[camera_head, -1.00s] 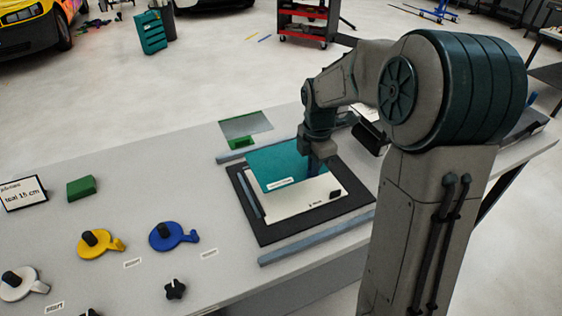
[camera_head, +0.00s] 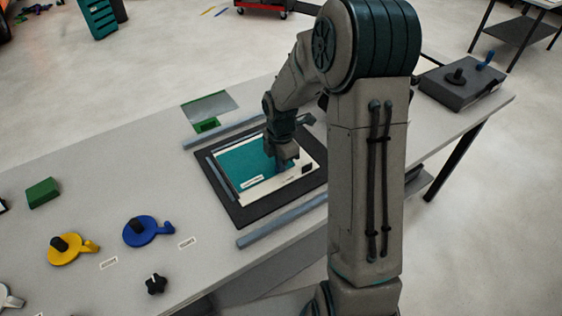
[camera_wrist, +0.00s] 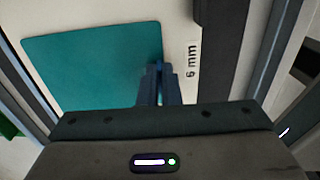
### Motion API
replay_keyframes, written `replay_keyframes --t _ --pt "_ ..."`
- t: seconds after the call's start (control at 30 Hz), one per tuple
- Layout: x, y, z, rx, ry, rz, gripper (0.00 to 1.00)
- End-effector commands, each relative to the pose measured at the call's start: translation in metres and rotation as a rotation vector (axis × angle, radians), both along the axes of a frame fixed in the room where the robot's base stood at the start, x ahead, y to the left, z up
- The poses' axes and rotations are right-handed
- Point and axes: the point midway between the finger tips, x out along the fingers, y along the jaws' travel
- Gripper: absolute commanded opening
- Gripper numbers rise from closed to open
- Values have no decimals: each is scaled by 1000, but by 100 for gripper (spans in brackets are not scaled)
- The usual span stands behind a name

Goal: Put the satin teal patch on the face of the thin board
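The satin teal patch (camera_head: 240,160) lies over most of the pale thin board (camera_head: 287,178), flat on it or just above; I cannot tell which. The board's front and right margins show bare. In the wrist view the patch (camera_wrist: 95,65) has rounded corners, and the board (camera_wrist: 178,55) shows beside it. My gripper (camera_head: 279,164) is over the patch's right edge. In the wrist view my gripper's fingers (camera_wrist: 158,72) are close together at that edge and appear shut on it. The pinched part is hidden between them.
A dark mat (camera_head: 245,216) lies under the board. Grey-blue bars (camera_head: 283,221) flank it. A green block (camera_head: 43,192), yellow tool (camera_head: 72,250), blue tool (camera_head: 148,232) and black knob (camera_head: 155,284) stand to the left. A dark box (camera_head: 462,87) stands at the far right.

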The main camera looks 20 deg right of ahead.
Motion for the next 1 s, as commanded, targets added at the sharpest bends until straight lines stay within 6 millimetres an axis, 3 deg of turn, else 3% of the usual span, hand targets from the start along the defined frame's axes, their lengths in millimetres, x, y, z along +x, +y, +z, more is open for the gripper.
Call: replay_keyframes --t 0.27,0.37,0.67,0.83,1.0 --pt "0 0 -3 0 0 -1 0" --pt "0 0 -2 0 -1 -1 26" --pt "0 0 -1 0 -1 -1 26" --pt "1 0 15 1 -5 -3 26" --pt "1 -1 51 -1 -8 -2 26"
